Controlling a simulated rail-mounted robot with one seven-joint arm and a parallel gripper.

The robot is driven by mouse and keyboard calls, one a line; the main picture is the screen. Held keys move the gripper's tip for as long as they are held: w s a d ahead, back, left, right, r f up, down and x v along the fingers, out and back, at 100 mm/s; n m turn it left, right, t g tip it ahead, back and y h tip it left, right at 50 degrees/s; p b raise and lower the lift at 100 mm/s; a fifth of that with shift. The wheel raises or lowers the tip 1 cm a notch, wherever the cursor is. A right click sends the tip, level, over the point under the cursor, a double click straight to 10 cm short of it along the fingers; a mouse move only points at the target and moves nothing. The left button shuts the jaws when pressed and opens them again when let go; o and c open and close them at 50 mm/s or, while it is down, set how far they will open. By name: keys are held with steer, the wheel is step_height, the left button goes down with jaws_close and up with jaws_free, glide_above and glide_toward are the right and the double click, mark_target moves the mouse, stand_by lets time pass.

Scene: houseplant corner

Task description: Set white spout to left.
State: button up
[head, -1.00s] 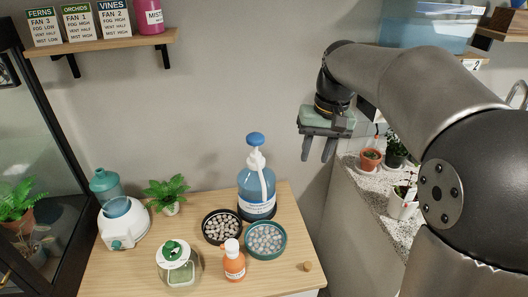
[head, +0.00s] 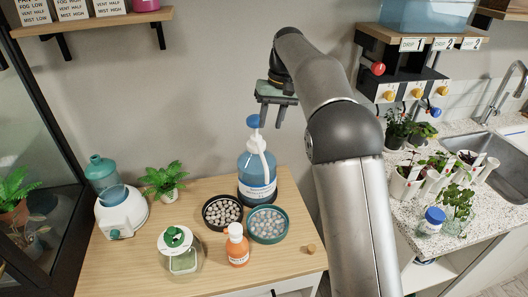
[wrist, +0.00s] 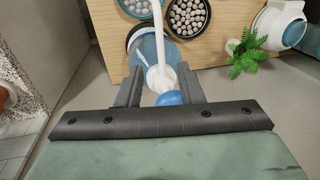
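The white spout (head: 264,156) is on a blue pump bottle (head: 257,178) at the back of the wooden table. It curves from the pump head down the bottle's front, slightly right. A blue knob (head: 253,121) tops the pump. In the wrist view the spout (wrist: 158,25) runs up the picture from the white pump head (wrist: 160,78). My gripper (head: 271,114) is open and empty, just above and right of the knob in the head view. In the wrist view its fingers (wrist: 160,74) stand either side of the pump head and knob, with gaps; I see no contact.
Two pebble dishes, black (head: 222,212) and teal (head: 267,224), sit before the bottle. An orange bottle (head: 237,246), a green-knobbed jar (head: 182,255), a small fern (head: 163,182) and a white humidifier (head: 121,213) share the wooden table (head: 145,268). A counter with plants (head: 440,215) is right.

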steer(key=f, duration=0.3)
steer(key=a+f, duration=0.1)
steer(key=f, duration=0.3)
steer(key=a+f, duration=0.1)
steer(key=f, duration=0.2)
steer(key=shift+s+f, duration=0.25)
steer(key=shift+s, duration=0.05)
jaws_close()
